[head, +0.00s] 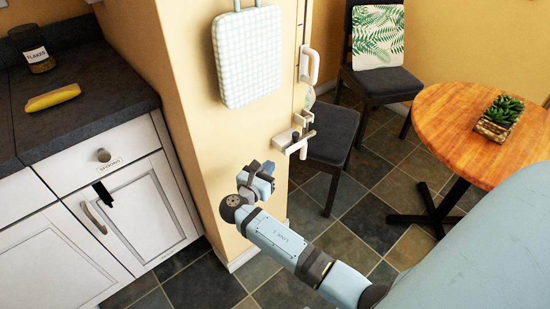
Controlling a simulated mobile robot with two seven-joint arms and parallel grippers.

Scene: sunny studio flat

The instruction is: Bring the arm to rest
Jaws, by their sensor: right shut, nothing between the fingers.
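My right arm comes in from the lower right in the head view. Its blue and dark grey links reach up and left, bent at the wrist. My right gripper (262,169) is at the arm's far end, in front of the cream wall edge. It is small in the picture and looks shut and empty. It seems apart from the wall, though the exact gap cannot be told. My left gripper is not in view.
At left, a dark counter (100,112) holds a yellow banana-like item (53,97) and a jar (36,55). A checked pad (247,57) hangs on the wall.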

